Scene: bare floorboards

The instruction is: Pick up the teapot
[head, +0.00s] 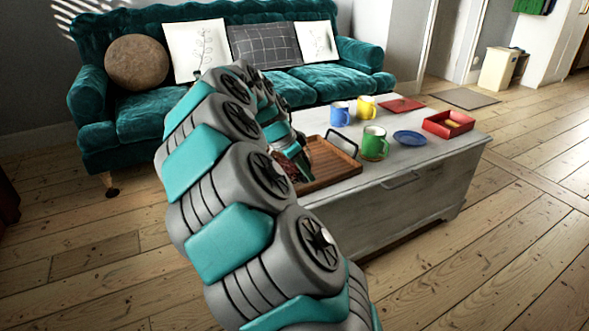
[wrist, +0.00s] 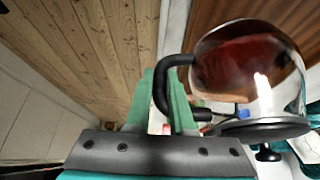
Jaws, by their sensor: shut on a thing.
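The teapot (wrist: 245,65) is clear glass with dark red liquid, a black handle (wrist: 165,75) and a dark lid with a knob. It fills the right of the wrist view, upside down in that picture. My gripper (wrist: 162,88) has its green fingers shut on the black handle. In the head view my arm hides most of the gripper; a dark reddish bit of the teapot (head: 296,166) shows beside it, over the wooden tray (head: 334,172). I cannot tell whether the teapot touches the tray.
On the white table (head: 440,158) stand a green mug (head: 375,143), blue mug (head: 340,115), yellow mug (head: 366,107), blue plate (head: 410,138) and red box (head: 450,125). A teal sofa (head: 300,88) stands behind. Floor at the right is clear.

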